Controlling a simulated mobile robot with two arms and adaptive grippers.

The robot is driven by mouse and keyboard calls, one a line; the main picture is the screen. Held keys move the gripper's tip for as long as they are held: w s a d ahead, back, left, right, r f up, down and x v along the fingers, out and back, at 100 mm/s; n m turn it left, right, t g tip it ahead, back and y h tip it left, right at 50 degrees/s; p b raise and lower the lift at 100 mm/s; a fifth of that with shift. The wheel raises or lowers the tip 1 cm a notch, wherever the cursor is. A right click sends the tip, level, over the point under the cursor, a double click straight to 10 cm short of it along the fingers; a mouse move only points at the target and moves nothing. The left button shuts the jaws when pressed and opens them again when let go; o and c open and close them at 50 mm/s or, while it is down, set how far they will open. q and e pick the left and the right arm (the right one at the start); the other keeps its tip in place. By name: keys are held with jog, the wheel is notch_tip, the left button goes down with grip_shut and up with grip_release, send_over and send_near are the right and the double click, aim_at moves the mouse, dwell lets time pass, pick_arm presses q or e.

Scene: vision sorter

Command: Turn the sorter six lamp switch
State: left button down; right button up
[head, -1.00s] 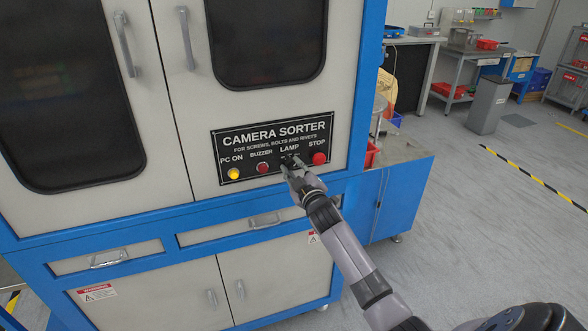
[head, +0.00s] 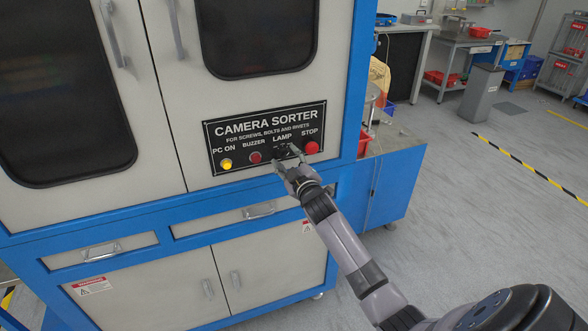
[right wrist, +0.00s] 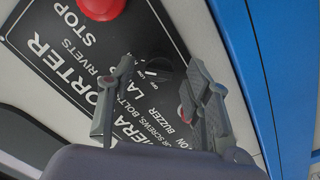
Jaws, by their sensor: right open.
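The black lamp switch (head: 281,152) sits under the word LAMP on the black CAMERA SORTER panel (head: 222,133), between the red buzzer button (head: 255,157) and the red stop button (head: 311,147). My right gripper (head: 287,157) is open just in front of the switch and partly hides it in the head view. In the right wrist view, the round dark switch knob (right wrist: 158,69) shows between the two spread fingers of my right gripper (right wrist: 160,78), apart from both. White marks surround the knob; its exact setting is too small to read. My left gripper is not in view.
A yellow PC ON button (head: 226,163) is at the panel's left. Below the panel is a drawer with a metal handle (head: 259,210). A blue box-like side unit (head: 392,185) stands right of the cabinet.

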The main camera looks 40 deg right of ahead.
jog(key=v, duration=1.1)
jog(key=shift+s, duration=0.2)
